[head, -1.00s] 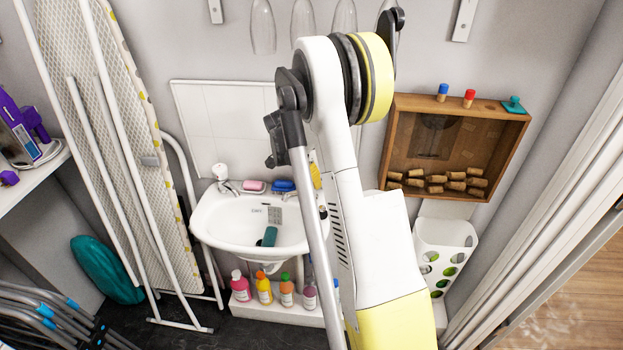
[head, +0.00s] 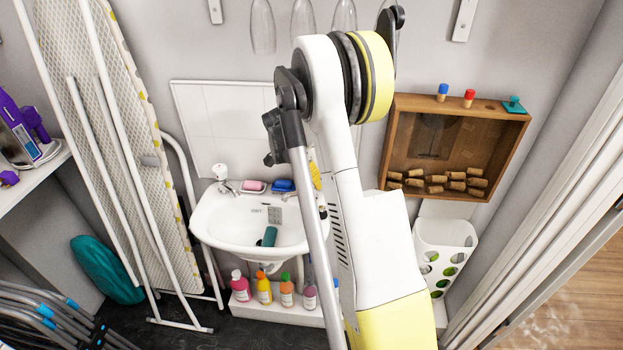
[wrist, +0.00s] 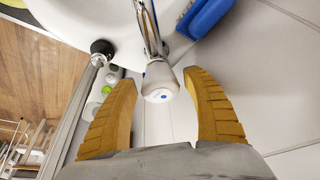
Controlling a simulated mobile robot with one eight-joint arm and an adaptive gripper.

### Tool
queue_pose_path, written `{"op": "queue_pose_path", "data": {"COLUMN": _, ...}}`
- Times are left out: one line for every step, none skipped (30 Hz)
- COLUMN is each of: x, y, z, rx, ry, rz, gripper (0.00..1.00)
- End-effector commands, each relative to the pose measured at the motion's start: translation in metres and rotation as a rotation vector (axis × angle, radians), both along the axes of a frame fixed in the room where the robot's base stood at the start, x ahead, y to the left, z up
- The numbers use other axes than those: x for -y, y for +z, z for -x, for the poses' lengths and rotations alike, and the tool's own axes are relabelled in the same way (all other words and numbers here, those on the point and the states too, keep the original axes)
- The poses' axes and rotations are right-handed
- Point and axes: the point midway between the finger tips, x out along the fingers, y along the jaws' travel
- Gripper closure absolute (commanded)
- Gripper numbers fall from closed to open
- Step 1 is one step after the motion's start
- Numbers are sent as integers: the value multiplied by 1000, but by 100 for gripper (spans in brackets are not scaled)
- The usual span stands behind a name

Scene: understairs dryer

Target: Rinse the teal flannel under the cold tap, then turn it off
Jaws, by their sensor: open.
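The teal flannel (head: 269,236) lies as a small bundle in the white basin (head: 215,224) in the head view. The cold tap (wrist: 158,78), a chrome tap with a white head and a blue dot, shows in the wrist view. My gripper (wrist: 159,80) is open, with its two ribbed yellow fingers on either side of the tap head and gaps visible on both sides. In the head view a yellow finger (head: 315,176) shows at the basin's right rear, and my arm hides the cold tap there.
A pink soap (head: 254,186) and a blue brush (head: 283,185) sit on the basin's back ledge. The brush also shows close to the right finger in the wrist view (wrist: 205,18). Several bottles (head: 264,291) stand below. A wooden cork box (head: 394,135) hangs at right.

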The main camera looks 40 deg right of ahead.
Motion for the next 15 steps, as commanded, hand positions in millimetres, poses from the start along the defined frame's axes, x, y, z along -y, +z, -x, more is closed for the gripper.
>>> {"op": "queue_pose_path", "data": {"x": -2, "y": 7, "z": -1, "rx": 2, "ry": 2, "rz": 2, "gripper": 34}}
{"op": "queue_pose_path", "data": {"x": -4, "y": 11, "z": -1, "rx": 1, "ry": 2, "rz": 2, "gripper": 34}}
{"op": "queue_pose_path", "data": {"x": -6, "y": 16, "z": -1, "rx": 1, "ry": 2, "rz": 2, "gripper": 34}}
{"op": "queue_pose_path", "data": {"x": -8, "y": 21, "z": -1, "rx": 1, "ry": 2, "rz": 2, "gripper": 34}}
{"op": "queue_pose_path", "data": {"x": -10, "y": 26, "z": -1, "rx": 1, "ry": 2, "rz": 2, "gripper": 34}}
{"op": "queue_pose_path", "data": {"x": -13, "y": 32, "z": -1, "rx": 0, "ry": 1, "rz": 2, "gripper": 34}}
{"op": "queue_pose_path", "data": {"x": -15, "y": 37, "z": -1, "rx": 0, "ry": 1, "rz": 2, "gripper": 34}}
{"op": "queue_pose_path", "data": {"x": -17, "y": 42, "z": -1, "rx": 0, "ry": 1, "rz": 2, "gripper": 34}}
{"op": "queue_pose_path", "data": {"x": -19, "y": 47, "z": -1, "rx": 0, "ry": 1, "rz": 2, "gripper": 34}}
{"op": "queue_pose_path", "data": {"x": -21, "y": 51, "z": -1, "rx": 0, "ry": 1, "rz": 1, "gripper": 34}}
{"op": "queue_pose_path", "data": {"x": -22, "y": 55, "z": -2, "rx": 1, "ry": 0, "rz": 1, "gripper": 34}}
{"op": "queue_pose_path", "data": {"x": -24, "y": 59, "z": -2, "rx": 0, "ry": 0, "rz": 1, "gripper": 34}}
{"op": "queue_pose_path", "data": {"x": -25, "y": 61, "z": -2, "rx": 0, "ry": 0, "rz": 1, "gripper": 34}}
{"op": "queue_pose_path", "data": {"x": -26, "y": 63, "z": -2, "rx": 0, "ry": 0, "rz": 1, "gripper": 34}}
{"op": "queue_pose_path", "data": {"x": -27, "y": 66, "z": -2, "rx": 0, "ry": 0, "rz": 1, "gripper": 34}}
